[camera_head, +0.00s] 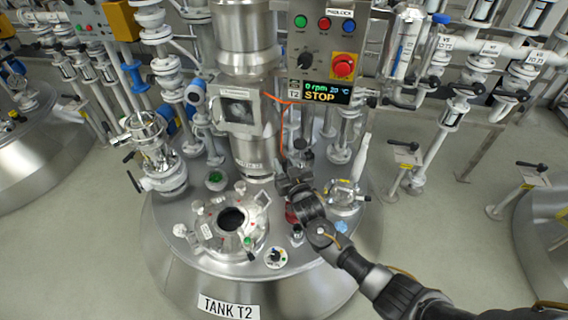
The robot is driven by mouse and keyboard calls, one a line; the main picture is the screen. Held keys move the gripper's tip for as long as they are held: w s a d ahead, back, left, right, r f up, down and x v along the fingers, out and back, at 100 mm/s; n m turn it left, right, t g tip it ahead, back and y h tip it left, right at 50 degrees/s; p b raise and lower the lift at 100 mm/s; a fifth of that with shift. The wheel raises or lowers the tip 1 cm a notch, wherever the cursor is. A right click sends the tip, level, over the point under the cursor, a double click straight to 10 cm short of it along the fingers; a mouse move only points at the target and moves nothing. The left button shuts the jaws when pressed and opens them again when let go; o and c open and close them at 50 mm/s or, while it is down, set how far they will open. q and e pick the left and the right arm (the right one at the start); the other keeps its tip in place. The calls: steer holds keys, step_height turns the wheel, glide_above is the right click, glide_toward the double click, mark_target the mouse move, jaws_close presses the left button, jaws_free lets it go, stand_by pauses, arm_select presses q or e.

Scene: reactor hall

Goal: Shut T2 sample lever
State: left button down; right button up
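Tank T2 shows in the head view, with its name plate (228,307) on the front and a round steel lid (232,222) on top. My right arm comes in from the lower right. Its gripper (289,178) is over the back right of the tank top, just right of the central column. Its fingers are small and dark, and I cannot tell whether they are open or touch anything. A black lever handle (133,181) sticks out at the left of the tank top. I cannot tell which fitting is the T2 sample lever; my gripper may hide it. My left gripper is out of view.
A control box (325,45) with a red stop button and a screen reading STOP hangs above. The steel column (247,100) stands close left of my gripper. A glass-topped fitting (343,195) is to its right. Pipes with black levers crowd the back right.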

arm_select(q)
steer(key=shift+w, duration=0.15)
arm_select(e)
jaws_close()
steer(key=shift+a, duration=0.1)
